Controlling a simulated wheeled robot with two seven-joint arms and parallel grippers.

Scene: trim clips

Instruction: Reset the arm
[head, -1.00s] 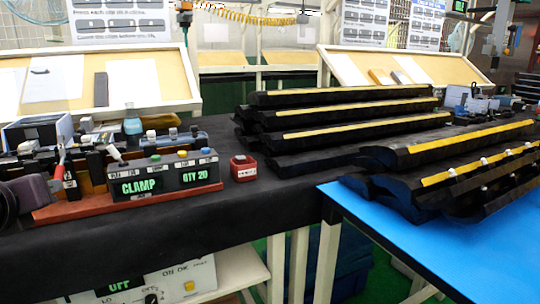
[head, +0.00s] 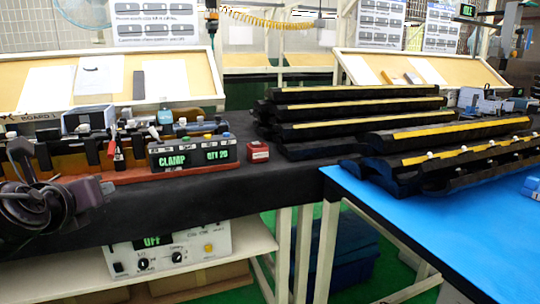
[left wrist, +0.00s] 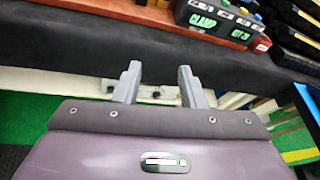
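My left arm comes in at the left edge of the head view, dark purple, with my left gripper (head: 104,187) at its right end, in front of the dark bench. In the left wrist view my left gripper (left wrist: 158,80) has its two grey fingers well apart with nothing between them. Its fingertips point toward the bench front. My right arm and right gripper are not in view.
The CLAMP counter box (head: 195,157) stands on a red base on the black bench (head: 150,205). A small red box (head: 258,152) sits beside it. Long black trim parts (head: 350,105) are stacked behind. A blue table (head: 440,225) is at right; a control unit (head: 165,252) is below.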

